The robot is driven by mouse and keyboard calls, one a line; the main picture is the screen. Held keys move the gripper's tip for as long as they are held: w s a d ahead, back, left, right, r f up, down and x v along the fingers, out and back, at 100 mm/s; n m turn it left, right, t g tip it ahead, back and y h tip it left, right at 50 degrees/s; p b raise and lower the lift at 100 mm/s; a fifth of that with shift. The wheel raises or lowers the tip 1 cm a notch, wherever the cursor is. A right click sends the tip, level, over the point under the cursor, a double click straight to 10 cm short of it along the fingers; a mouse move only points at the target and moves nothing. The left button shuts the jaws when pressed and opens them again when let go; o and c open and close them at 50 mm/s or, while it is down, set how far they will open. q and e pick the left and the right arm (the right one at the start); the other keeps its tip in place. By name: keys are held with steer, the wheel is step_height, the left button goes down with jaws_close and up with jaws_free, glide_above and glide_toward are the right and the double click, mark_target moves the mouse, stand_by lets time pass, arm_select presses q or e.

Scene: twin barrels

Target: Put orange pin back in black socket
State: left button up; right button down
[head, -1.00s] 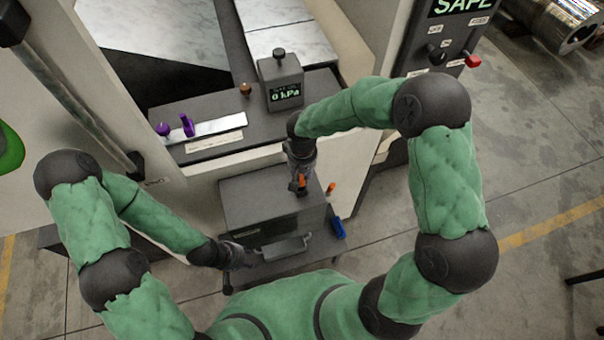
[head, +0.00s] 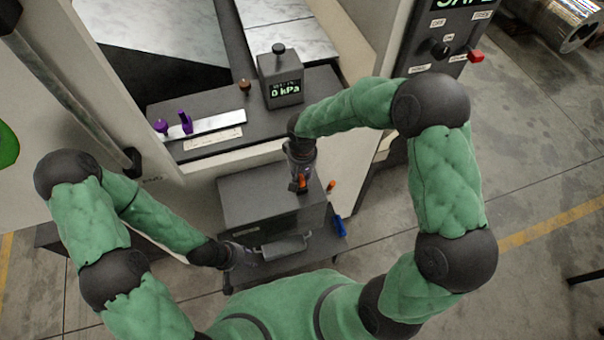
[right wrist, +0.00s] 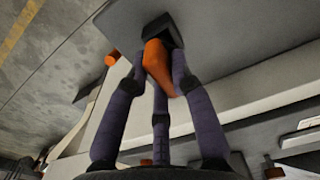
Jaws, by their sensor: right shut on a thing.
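The orange pin (right wrist: 160,68) is held between the fingers of my right gripper (right wrist: 160,75). In the right wrist view its far end meets the black socket (right wrist: 163,30) on the grey box face. I cannot tell how deep it sits. In the head view my right gripper (head: 301,182) is over the right part of the grey box (head: 255,197), with a bit of the pin showing. My left gripper (head: 246,258) is low at the front of the box, beside the grey handle (head: 284,246). Its fingers are too small and dark to read.
A second orange piece (head: 331,186) and a blue item (head: 340,226) are at the box's right side. Behind stands a machine ledge with a gauge box (head: 280,80) reading 0 kPa and purple parts (head: 186,122). Open floor lies to the right.

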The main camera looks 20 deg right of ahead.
steer(key=shift+f+b, duration=0.9)
steer(key=shift+f, duration=0.25)
steer(key=c, duration=1)
jaws_free()
steer(key=shift+r, duration=0.15)
step_height(320, 180, up, 12)
steer(key=shift+f, duration=0.1)
